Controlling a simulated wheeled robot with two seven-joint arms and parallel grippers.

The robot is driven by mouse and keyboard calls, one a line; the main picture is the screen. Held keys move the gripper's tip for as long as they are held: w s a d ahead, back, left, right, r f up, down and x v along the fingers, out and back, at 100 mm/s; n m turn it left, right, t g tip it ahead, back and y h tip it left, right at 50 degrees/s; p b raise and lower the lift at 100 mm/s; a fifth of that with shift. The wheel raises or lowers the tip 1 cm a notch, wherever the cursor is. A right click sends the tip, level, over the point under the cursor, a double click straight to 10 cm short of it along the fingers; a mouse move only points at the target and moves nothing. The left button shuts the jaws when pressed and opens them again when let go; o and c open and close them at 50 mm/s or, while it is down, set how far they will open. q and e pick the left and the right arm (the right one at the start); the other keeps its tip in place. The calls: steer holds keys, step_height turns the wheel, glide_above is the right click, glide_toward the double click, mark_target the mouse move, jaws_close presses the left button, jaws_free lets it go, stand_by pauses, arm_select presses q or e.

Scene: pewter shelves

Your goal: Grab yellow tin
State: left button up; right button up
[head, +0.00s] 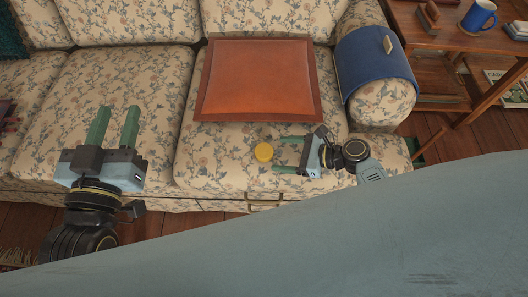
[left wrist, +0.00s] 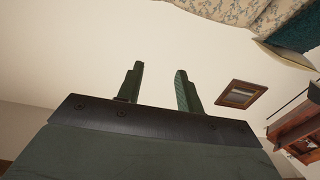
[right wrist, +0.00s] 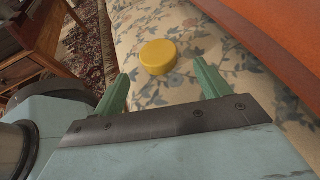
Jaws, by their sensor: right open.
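The yellow tin (head: 264,152) is a small round tin lying on the floral sofa seat, near the seat's front edge. In the right wrist view the tin (right wrist: 158,57) sits ahead of the fingertips, roughly between their lines. My right gripper (head: 277,154) is open and empty, its green fingers pointing left with the tin just beyond their tips. The right gripper also shows in the right wrist view (right wrist: 160,82). My left gripper (head: 116,116) is open and empty, raised at the left; in the left wrist view its fingers (left wrist: 159,83) are apart with nothing between them.
An orange-brown cushion (head: 258,80) lies on the sofa seat (head: 120,75) behind the tin. A blue cover (head: 375,65) hangs over the armrest. A wooden side table (head: 432,38) with a blue mug (head: 478,16) stands at the right. The seat around the tin is clear.

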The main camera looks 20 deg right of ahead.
mark_target(271, 152)
steer(key=b+x, duration=0.2)
steer(key=x, duration=0.1)
steer(key=shift+w+a, duration=0.15)
steer(key=shift+a, duration=0.15)
steer(key=shift+w+a+f+b, duration=0.25)
steer(key=shift+w+a+b, duration=0.15)
steer(key=shift+a, duration=0.15)
arm_select(q)
step_height(271, 152, up, 8)
steer(key=s+t+h, duration=0.2)
steer(key=t, duration=0.4)
steer(key=shift+s+d+f, duration=0.2)
steer(key=shift+s+f, duration=0.05)
steer(key=shift+s, duration=0.05)
arm_select(e)
steer(key=shift+c, duration=0.2)
steer(key=c, duration=1)
arm_select(q)
steer(key=shift+w, duration=0.1)
arm_select(e)
steer(key=shift+r, duration=0.15)
